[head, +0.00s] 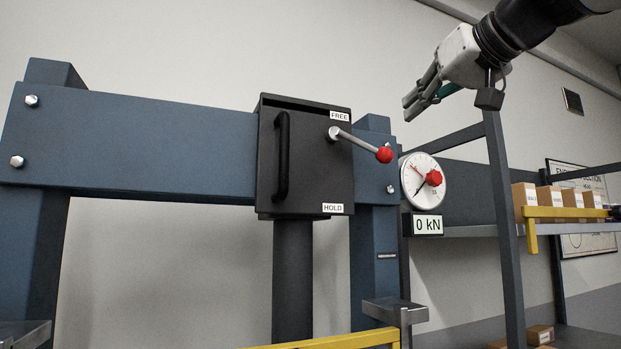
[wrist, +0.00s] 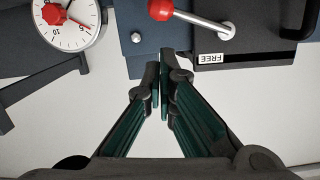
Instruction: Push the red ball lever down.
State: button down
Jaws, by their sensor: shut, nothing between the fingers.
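The lever with a red ball (head: 384,155) juts from the right part of the black box (head: 306,185) on the blue press frame. Its silver rod slopes slightly down to the right, near the FREE label (head: 340,116) and above the HOLD label (head: 333,208). My gripper (head: 408,109) is shut and empty. It is up and to the right of the ball in the head view, apart from it. Its fingertips (wrist: 159,66) are below the ball in the wrist view.
A round gauge (head: 420,180) with a red knob stands right of the lever, over a 0 kN display (head: 422,225). A black handle (head: 282,155) is on the box's left side. Shelves with cardboard boxes (head: 550,197) stand at the right. The space around my gripper looks clear.

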jog(key=shift+d+r, duration=0.2)
jog(key=shift+r, duration=1.05)
jog(key=shift+w, duration=0.1)
jog(key=p, duration=0.2)
send_over(361, 145)
jog(key=w+d, duration=0.3)
jog(key=d, duration=0.2)
jog(key=shift+s+d+f, duration=0.15)
jog(key=shift+s+f, duration=0.1)
jog(key=shift+f, duration=0.35)
jog(key=shift+s+f, duration=0.25)
jog(key=shift+f, duration=0.2)
jog(key=shift+s+d+f, duration=0.1)
jog(key=shift+s+f, duration=0.25)
jog(key=shift+f, duration=0.35)
jog(key=shift+s+d+f, duration=0.1)
jog(key=shift+s+f, duration=0.2)
jog(key=shift+f, duration=0.35)
jog(key=shift+f, duration=0.15)
